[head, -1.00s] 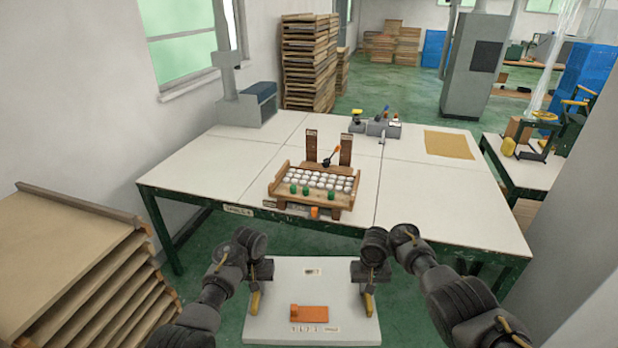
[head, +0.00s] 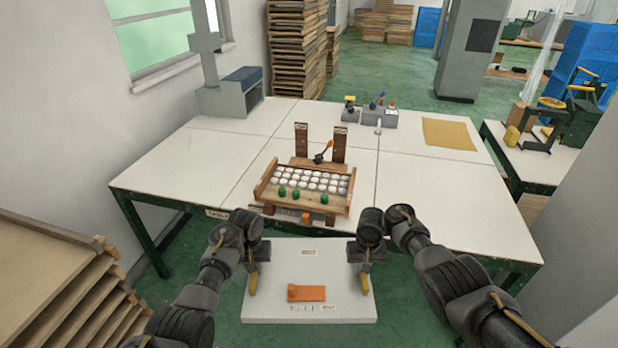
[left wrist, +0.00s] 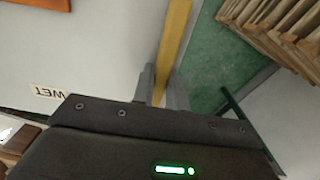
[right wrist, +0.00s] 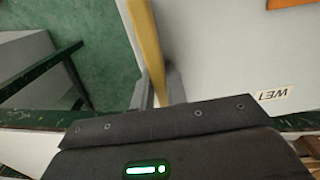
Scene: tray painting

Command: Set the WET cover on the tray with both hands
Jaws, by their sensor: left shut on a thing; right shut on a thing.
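The WET cover (head: 270,262) is a flat pale panel with an orange block and small labels, held level in front of the table in the head view. Its WET label shows in the left wrist view (left wrist: 48,91) and right wrist view (right wrist: 274,94). My left gripper (head: 253,268) is shut on the yellow handle (left wrist: 172,45) at its left side. My right gripper (head: 365,265) is shut on the yellow handle (right wrist: 147,50) at its right side. The wooden tray (head: 262,190) stands on the table beyond the cover, holding rows of white round pieces and several green ones.
The white table (head: 420,195) has a dark green frame, its front edge just beyond the cover. Two wooden uprights (head: 339,143) and a dark-headed tool stand behind the tray. A grey tool holder (head: 377,118) sits farther back. Stacked boards (head: 40,270) stand at the left.

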